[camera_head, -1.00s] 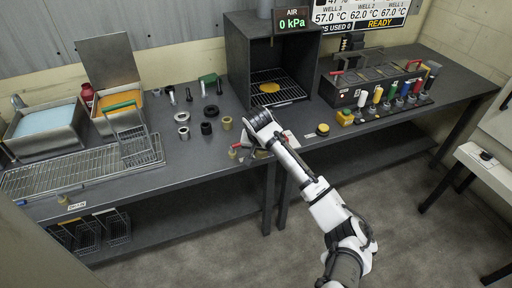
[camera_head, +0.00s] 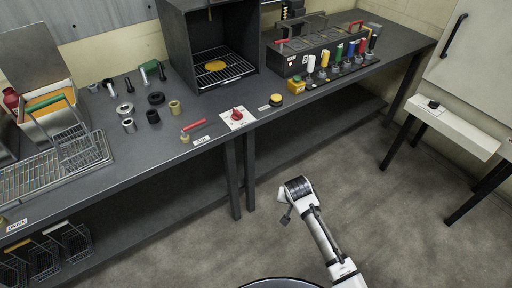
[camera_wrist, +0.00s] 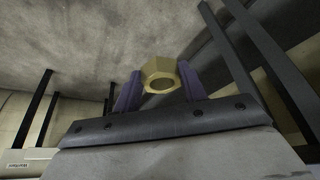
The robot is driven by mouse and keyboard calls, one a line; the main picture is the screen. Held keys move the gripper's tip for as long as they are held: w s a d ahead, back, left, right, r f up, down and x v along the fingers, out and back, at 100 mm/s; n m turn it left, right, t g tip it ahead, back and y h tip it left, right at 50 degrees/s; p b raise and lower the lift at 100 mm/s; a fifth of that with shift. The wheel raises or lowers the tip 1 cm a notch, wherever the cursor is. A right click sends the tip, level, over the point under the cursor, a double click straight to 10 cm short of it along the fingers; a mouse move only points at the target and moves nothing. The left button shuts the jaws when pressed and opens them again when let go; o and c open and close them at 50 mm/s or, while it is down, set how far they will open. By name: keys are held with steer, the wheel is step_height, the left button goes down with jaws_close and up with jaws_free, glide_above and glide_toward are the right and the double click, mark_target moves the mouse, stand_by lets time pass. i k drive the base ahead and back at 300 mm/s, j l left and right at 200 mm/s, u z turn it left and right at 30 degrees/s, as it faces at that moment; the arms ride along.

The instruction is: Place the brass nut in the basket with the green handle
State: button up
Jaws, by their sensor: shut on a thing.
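The brass nut (camera_wrist: 160,77) is a gold hexagonal ring, held between the purple fingers of my gripper (camera_wrist: 158,88) in the wrist view. In the head view my gripper (camera_head: 286,214) is out over the floor in front of the bench, apart from everything; the nut cannot be made out there.
A brass-coloured ring (camera_head: 175,107) and several dark and steel parts stand on the bench (camera_head: 205,115). An orange-filled tank (camera_head: 47,100) is behind the basket. Several other baskets (camera_head: 74,246) are on the lower shelf. The oven (camera_head: 212,45) stands open. The floor is clear.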

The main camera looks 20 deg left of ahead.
mark_target(82, 159)
steer(key=k+j+u, duration=0.6)
steer(key=j+u, duration=0.3)
steer(key=k+j, duration=0.05)
steer(key=j, duration=0.05)
